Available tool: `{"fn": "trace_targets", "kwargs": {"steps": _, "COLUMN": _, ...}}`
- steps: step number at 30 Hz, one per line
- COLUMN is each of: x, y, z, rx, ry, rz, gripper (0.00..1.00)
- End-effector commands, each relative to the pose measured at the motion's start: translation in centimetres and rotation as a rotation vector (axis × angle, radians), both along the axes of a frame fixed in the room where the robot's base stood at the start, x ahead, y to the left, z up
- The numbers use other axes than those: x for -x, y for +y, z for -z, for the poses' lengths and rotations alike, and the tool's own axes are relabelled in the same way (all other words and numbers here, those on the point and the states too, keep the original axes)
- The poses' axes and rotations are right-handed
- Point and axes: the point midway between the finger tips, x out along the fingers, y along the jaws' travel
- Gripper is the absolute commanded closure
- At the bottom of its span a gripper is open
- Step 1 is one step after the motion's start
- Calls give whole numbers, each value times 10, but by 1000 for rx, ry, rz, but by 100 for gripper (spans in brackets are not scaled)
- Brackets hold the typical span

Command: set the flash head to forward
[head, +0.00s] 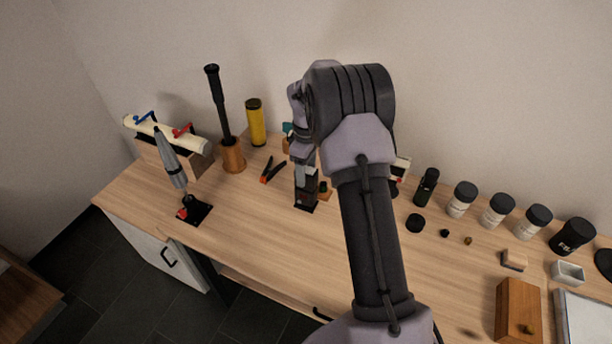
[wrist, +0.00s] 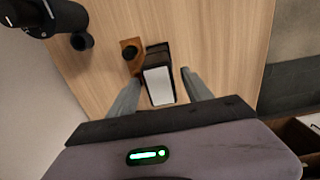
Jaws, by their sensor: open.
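The flash is a black unit standing on the table; its dark body (head: 306,199) shows just below my gripper (head: 302,172) in the head view, its upper part hidden by the gripper. In the wrist view the flash head (wrist: 159,84) is a black box with a white panel facing the camera, which looks like upward. My gripper (wrist: 161,76) is open, with one finger on each side of the flash head. A narrow gap shows at the right finger; I cannot tell whether the left one touches.
A small wooden block with a black knob (wrist: 130,51) stands close beside the flash. Orange-handled pliers (head: 272,171) lie to its left. A black bottle (head: 427,186) and several lidded jars (head: 497,211) stand to the right. The table front (head: 250,240) is clear.

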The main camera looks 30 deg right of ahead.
Motion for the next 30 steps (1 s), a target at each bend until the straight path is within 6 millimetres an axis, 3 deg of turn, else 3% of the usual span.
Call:
{"fn": "trace_targets", "kwargs": {"steps": 10, "x": 0, "y": 0, "z": 6, "rx": 1, "ry": -1, "rz": 0, "gripper": 44}}
{"fn": "trace_targets", "kwargs": {"steps": 18, "x": 0, "y": 0, "z": 6, "rx": 1, "ry": -1, "rz": 0, "gripper": 97}}
{"fn": "trace_targets", "kwargs": {"steps": 19, "x": 0, "y": 0, "z": 6, "rx": 1, "ry": -1, "rz": 0, "gripper": 100}}
{"fn": "trace_targets", "kwargs": {"steps": 30, "x": 3, "y": 4, "z": 10, "rx": 60, "ry": -48, "rz": -2, "gripper": 100}}
